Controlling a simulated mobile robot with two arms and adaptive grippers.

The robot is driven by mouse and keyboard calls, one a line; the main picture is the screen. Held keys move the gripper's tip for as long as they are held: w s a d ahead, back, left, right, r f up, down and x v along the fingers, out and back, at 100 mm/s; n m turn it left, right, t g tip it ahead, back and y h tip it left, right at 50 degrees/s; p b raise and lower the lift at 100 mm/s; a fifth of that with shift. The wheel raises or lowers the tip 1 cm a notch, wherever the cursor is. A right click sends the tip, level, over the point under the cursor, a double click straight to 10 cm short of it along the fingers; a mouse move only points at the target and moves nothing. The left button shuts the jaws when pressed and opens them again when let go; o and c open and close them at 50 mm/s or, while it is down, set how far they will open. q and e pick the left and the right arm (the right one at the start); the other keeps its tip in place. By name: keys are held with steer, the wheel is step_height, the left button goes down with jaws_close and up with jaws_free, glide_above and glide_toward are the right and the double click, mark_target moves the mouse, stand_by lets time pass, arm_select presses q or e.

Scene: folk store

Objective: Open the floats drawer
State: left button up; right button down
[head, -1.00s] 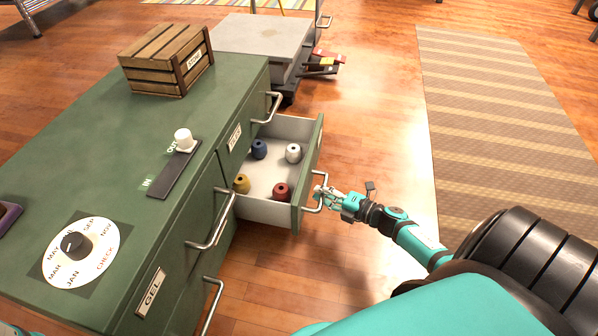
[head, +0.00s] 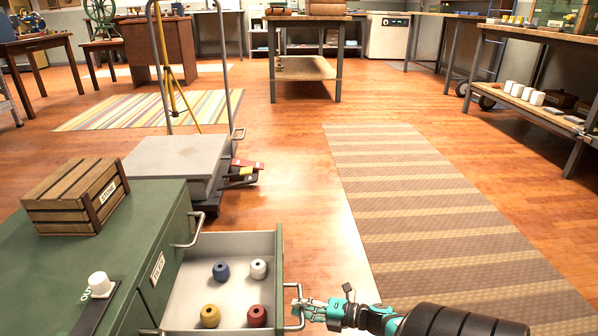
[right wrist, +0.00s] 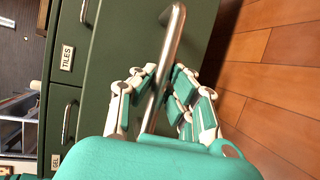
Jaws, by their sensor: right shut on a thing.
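A drawer (head: 240,244) in the green cabinet (head: 134,206) stands pulled out, its pale grey inside showing. In it sit a blue float (head: 221,271), a white float (head: 258,268), a yellow float (head: 210,315) and a red float (head: 256,316). The drawer front's outer face and any label on it are hidden in the head view. My right gripper (head: 304,305) is shut on the drawer's metal handle (head: 293,287). In the right wrist view its fingers (right wrist: 163,90) are on either side of the handle bar (right wrist: 174,35). My left gripper is not in view.
A slatted wooden crate (head: 72,198) and a white knob (head: 100,284) are on the cabinet top. A grey platform cart (head: 172,162) stands behind the drawer. Right of the drawer, the floor and a striped mat (head: 415,190) are clear. A neighbouring drawer bears a TILES label (right wrist: 68,53).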

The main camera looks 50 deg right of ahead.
steer(key=shift+a, duration=0.1)
steer(key=c, duration=1.3)
jaws_free()
steer(key=v, duration=1.2)
steer(key=shift+r, duration=0.1)
